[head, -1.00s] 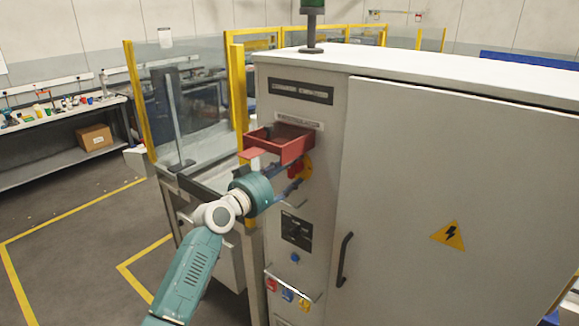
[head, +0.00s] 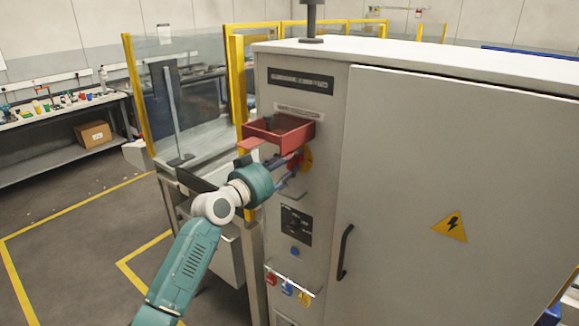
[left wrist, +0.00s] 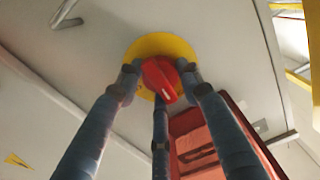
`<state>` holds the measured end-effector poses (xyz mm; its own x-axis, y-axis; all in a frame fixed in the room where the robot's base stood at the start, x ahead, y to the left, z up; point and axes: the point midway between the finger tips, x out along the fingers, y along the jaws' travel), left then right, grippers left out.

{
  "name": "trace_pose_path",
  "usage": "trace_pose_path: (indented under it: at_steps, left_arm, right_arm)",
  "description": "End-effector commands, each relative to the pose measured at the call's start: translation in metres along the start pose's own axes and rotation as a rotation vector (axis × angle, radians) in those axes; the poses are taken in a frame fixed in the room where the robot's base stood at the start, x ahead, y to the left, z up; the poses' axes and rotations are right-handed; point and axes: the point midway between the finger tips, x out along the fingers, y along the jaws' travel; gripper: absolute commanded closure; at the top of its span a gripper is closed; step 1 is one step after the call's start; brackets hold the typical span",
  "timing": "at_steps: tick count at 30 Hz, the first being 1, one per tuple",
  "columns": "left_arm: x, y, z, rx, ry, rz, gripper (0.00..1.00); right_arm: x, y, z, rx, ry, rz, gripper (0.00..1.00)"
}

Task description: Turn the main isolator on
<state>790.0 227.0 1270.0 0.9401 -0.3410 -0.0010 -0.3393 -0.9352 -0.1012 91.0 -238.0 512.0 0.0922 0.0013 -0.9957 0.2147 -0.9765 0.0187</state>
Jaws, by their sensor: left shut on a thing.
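The main isolator is a red rotary handle (left wrist: 159,78) on a round yellow plate (left wrist: 150,46), on the cabinet's narrow front face. In the head view the yellow plate (head: 307,159) shows below a red tray, and the handle is mostly hidden by my fingers. My left gripper (head: 294,166) reaches it from the left. In the left wrist view its fingers (left wrist: 163,85) stand around the red handle and are shut on it. The handle lies slanted in that view. My right gripper is in neither view.
The open red tray (head: 280,136) sticks out just above the gripper. Below are a black switch panel (head: 296,225), a blue button (head: 294,251) and hanging padlocks (head: 287,288). The grey cabinet (head: 400,200) has a closed door with a black handle (head: 345,251). A glass guard (head: 195,100) stands behind.

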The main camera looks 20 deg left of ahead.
Motion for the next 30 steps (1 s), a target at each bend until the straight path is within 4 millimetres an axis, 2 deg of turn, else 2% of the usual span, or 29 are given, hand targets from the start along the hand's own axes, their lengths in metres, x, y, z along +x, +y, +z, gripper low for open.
trace_pose_path:
  at_steps: [1,6,15,22,30]
  left_arm:
    - [0.000,0.000,0.005,0.036,0.002,-0.001,0.90]
    - [-0.001,0.000,0.006,0.177,0.002,-0.001,0.90]
    - [-0.001,-0.001,0.004,0.461,0.001,-0.002,0.90]
    - [-0.001,-0.001,0.001,0.680,-0.001,-0.001,0.90]
    - [0.000,-0.001,-0.001,0.934,-0.002,0.000,0.90]
  right_arm:
    - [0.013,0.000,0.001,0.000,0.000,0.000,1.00]
    - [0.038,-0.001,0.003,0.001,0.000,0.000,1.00]
    - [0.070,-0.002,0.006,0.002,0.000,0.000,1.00]
    - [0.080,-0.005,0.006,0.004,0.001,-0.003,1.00]
    - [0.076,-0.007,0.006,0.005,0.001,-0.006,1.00]
